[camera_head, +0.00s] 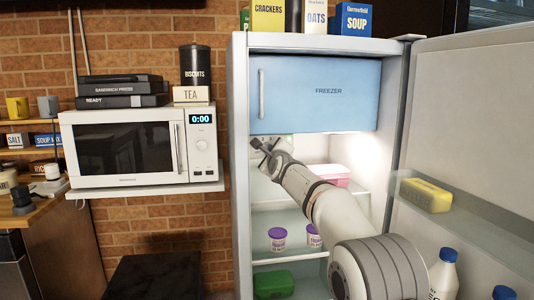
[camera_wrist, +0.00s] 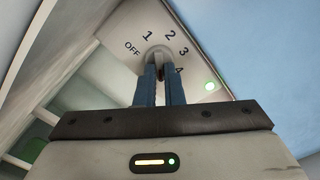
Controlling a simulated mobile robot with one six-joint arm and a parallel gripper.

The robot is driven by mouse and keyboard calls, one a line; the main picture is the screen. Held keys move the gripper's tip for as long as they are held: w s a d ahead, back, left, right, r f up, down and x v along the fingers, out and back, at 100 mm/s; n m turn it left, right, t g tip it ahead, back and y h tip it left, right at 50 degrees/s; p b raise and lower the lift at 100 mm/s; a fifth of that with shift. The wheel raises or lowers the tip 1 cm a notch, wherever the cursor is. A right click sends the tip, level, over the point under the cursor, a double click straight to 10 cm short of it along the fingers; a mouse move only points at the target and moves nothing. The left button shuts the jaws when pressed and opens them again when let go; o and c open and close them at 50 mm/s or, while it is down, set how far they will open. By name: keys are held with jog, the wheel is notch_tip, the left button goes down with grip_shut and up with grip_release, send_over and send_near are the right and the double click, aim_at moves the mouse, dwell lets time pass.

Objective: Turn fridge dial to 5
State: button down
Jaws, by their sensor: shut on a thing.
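The fridge (camera_head: 239,200) stands open, with a blue freezer door (camera_head: 330,92) closed at its top. In the wrist view the dial (camera_wrist: 158,53) sits on a pale panel (camera_wrist: 128,27) marked OFF, 1, 2, 3 and 4. My gripper (camera_wrist: 160,68) is shut on the dial, and its blue fingers hide most of it. No 5 shows, and I cannot tell where the dial points. A green light (camera_wrist: 210,86) glows beside the 4. In the head view my gripper (camera_head: 262,146) reaches inside, just below the freezer door, and the dial is hard to make out.
The open fridge door (camera_head: 470,110) stands at the right with a yellow box (camera_head: 426,195) on its shelf. Purple-lidded tubs (camera_head: 277,238), a pink container (camera_head: 332,174) and a green box (camera_head: 273,284) are inside. A microwave (camera_head: 125,146) sits left of the fridge.

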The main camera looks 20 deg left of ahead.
jog(key=shift+w+f, duration=0.1)
jog(key=shift+f, duration=0.35)
jog(key=c, duration=1.6)
grip_release()
jog(key=shift+r, duration=0.1)
jog(key=shift+c, duration=0.2)
jog(key=shift+o, duration=0.5)
jog(key=shift+r, duration=0.2)
jog(key=b+v, duration=0.4)
jog(key=v, duration=0.4)
jog(key=shift+b, duration=0.4)
